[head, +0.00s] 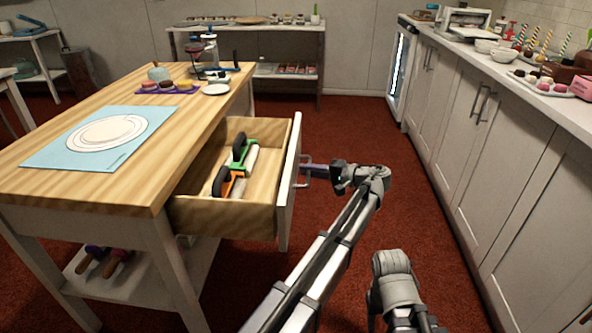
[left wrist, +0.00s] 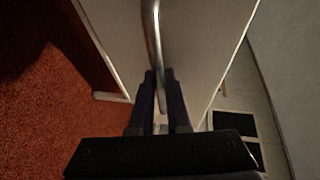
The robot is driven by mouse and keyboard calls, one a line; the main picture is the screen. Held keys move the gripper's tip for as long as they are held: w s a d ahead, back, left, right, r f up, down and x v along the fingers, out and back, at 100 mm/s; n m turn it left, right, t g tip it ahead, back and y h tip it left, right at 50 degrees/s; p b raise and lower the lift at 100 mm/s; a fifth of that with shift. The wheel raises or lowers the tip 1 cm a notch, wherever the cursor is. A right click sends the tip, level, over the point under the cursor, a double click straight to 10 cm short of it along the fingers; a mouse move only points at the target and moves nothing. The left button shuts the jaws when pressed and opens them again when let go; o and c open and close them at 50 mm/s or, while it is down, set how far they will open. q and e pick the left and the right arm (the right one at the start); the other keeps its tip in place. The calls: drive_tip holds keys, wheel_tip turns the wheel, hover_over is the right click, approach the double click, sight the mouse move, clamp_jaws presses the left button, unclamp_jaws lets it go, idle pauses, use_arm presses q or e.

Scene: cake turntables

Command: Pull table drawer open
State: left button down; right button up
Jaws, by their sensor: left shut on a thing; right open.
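The table drawer (head: 236,215) stands pulled out from the right side of the wooden table (head: 190,89). A green-handled tool and an orange-handled tool (head: 233,178) lie inside it. Its white front carries a metal bar handle (head: 307,168). My left gripper (head: 306,169) is at this handle, its fingers shut on it. In the left wrist view the handle (left wrist: 152,35) runs down between the two dark fingers (left wrist: 160,85), against the pale drawer front (left wrist: 205,45). My right arm shows at the lower middle of the head view, but its fingers are not visible.
A blue mat with a white turntable (head: 107,132) lies on the table top, with a purple tray (head: 169,88) of small cakes behind it. White cabinets (head: 500,130) line the right side. Red carpet between them and the table is clear apart from my arms.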

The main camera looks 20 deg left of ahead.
use_arm(q)
drive_tip(key=shift+d, duration=0.2)
drive_tip(key=c, duration=0.9)
unclamp_jaws()
use_arm(e)
drive_tip(key=shift+d, duration=0.1)
